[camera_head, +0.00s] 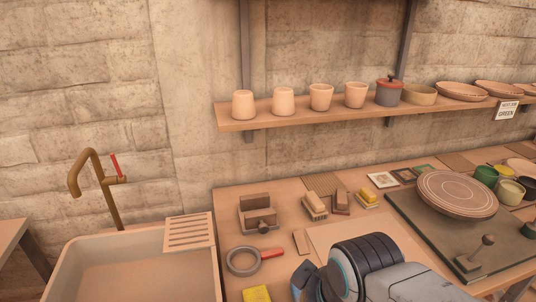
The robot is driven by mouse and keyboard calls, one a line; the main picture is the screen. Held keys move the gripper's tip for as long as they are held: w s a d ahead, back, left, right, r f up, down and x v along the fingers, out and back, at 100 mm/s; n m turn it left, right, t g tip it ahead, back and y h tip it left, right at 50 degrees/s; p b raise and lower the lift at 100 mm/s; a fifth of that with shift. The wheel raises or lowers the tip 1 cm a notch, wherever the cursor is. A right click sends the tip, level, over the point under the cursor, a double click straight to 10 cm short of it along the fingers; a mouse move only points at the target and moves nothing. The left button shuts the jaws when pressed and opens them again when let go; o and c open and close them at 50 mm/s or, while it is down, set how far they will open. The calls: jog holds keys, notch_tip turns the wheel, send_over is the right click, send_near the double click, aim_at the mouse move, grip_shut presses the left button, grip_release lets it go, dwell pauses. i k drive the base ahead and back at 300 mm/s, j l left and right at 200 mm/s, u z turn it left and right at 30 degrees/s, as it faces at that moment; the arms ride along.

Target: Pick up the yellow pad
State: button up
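A flat yellow pad (257,294) lies on the wooden counter near the bottom edge of the picture, just right of the sink, and is partly cut off by the frame. A second, smaller yellow-topped block (368,196) sits farther back on the counter, next to brush-like blocks. My arm reaches in from the bottom right, and its dark ribbed joint is right of the near yellow pad. My gripper's fingers do not show, so what they do is hidden.
A grey ring with a red handle (243,261) lies behind the near pad. A sink (135,262) with a brass tap (105,187) is at left. A dark mat (440,235) with a round plate (457,194) is at right. A shelf (300,113) holds cups and pots.

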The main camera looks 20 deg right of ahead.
aim_at(366, 197)
jog(key=k+l+z, duration=0.15)
jog(key=z, duration=0.25)
jog(key=k+l+z, duration=0.4)
jog(key=l+z, duration=0.15)
jog(key=z, duration=0.25)
jog(key=k+l+z, duration=0.15)
jog(key=l+z, duration=0.25)
